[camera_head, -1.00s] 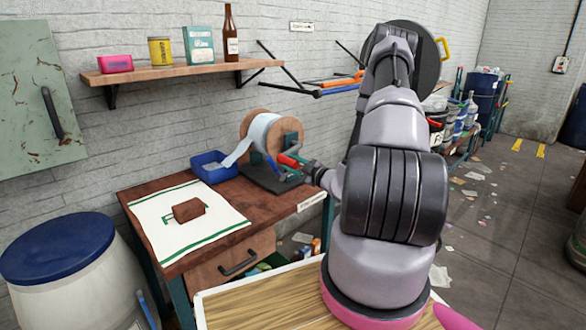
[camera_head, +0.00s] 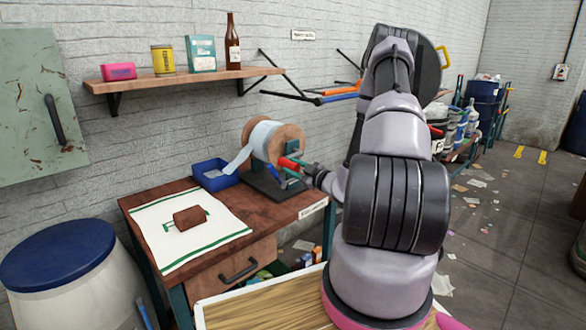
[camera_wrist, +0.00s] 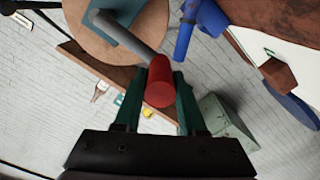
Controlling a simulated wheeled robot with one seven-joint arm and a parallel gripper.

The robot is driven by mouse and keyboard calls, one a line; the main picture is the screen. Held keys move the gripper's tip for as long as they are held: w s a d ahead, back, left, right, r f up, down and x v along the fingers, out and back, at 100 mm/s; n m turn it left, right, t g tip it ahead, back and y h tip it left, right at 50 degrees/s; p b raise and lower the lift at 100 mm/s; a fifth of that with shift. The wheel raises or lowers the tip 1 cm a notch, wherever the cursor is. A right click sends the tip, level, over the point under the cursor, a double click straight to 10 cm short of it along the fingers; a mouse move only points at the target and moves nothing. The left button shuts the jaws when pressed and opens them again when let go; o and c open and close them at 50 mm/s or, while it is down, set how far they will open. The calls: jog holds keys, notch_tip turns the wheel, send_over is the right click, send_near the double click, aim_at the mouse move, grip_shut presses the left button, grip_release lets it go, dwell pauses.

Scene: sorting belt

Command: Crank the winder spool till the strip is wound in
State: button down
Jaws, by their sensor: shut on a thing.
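The winder spool (camera_head: 290,137) stands on a dark base at the back right of the wooden workbench (camera_head: 275,208). It has round wooden flanges. A pale blue strip (camera_head: 243,155) lies on the spool and runs down left to a blue tray (camera_head: 211,176). My gripper (camera_wrist: 159,90) is shut on the red crank handle (camera_wrist: 160,82), one finger on each side. The handle also shows in the head view (camera_head: 288,163). A grey crank arm (camera_wrist: 122,32) joins it to the spool in the wrist view. My arm hides part of the bench's right side.
A white cloth (camera_head: 190,228) with a brown block (camera_head: 190,216) lies on the bench's left. A shelf (camera_head: 180,80) with a bottle (camera_head: 232,40) and boxes hangs above. A blue-lidded barrel (camera_head: 58,252) stands left of the bench. Litter lies on the floor at right.

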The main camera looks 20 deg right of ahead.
jog(key=shift+d, duration=0.1)
jog(key=c, duration=0.5)
grip_release()
jog(key=v, duration=1)
jog(key=shift+s, duration=0.4)
jog(key=shift+d, duration=0.1)
